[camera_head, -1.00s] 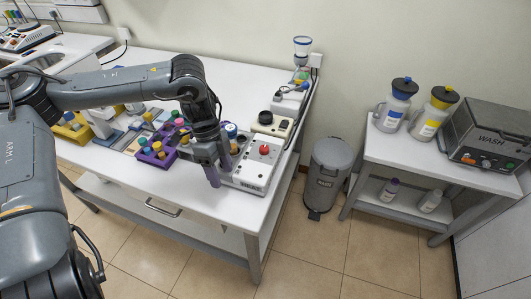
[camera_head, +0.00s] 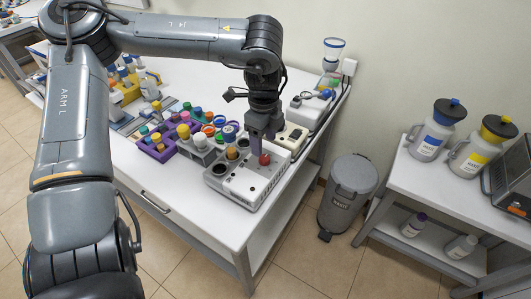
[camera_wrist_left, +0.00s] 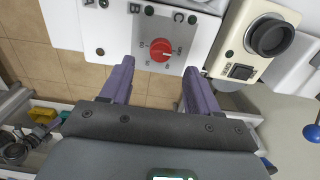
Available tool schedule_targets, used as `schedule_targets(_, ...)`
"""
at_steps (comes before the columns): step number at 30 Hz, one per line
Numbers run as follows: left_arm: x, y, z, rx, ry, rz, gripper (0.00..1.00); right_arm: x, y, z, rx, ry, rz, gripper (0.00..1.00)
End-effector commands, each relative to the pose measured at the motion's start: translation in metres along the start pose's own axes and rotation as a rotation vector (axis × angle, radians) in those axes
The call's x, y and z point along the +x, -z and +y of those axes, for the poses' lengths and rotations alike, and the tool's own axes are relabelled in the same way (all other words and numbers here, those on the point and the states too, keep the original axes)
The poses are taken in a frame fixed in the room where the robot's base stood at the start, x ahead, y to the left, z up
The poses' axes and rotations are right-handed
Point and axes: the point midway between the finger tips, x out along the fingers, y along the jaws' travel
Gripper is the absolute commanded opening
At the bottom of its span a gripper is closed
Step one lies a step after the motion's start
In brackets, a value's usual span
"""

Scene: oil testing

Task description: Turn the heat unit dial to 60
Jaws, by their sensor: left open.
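The heat unit (camera_head: 235,187) is a white box with round wells on top and a red dial (camera_head: 264,159) at its right part. My left gripper (camera_head: 263,146) points down just above the dial. In the left wrist view its two purple-grey fingers (camera_wrist_left: 158,68) are spread apart, with the dial ahead between their tips, not visibly touched. My right gripper is not in view.
A beige device with a black knob (camera_wrist_left: 270,36) stands close beside the heat unit. A rack with coloured caps (camera_head: 197,148) and a purple tray (camera_head: 155,148) lie to the left. A grey bin (camera_head: 347,200) stands on the floor past the table's right edge.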

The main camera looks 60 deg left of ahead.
Motion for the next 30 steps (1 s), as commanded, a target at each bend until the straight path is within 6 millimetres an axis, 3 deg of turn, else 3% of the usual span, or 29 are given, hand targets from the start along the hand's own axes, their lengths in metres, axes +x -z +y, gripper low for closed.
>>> schedule_targets(6, 0.035, 0.000, 0.001, 0.001, -0.003, 0.000, 0.61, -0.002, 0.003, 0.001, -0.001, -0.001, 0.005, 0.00)
schedule_targets(12, 0.053, 0.000, 0.000, 0.001, -0.002, 0.001, 0.61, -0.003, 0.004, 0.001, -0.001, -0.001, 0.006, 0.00)
schedule_targets(24, 0.059, 0.000, 0.000, 0.001, 0.001, 0.001, 0.61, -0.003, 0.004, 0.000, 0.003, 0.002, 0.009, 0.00)
schedule_targets(25, 0.059, 0.000, 0.000, 0.001, 0.001, 0.001, 0.60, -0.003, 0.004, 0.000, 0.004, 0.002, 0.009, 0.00)
schedule_targets(30, 0.059, 0.000, 0.000, 0.001, 0.001, 0.001, 0.34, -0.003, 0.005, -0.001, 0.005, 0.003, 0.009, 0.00)
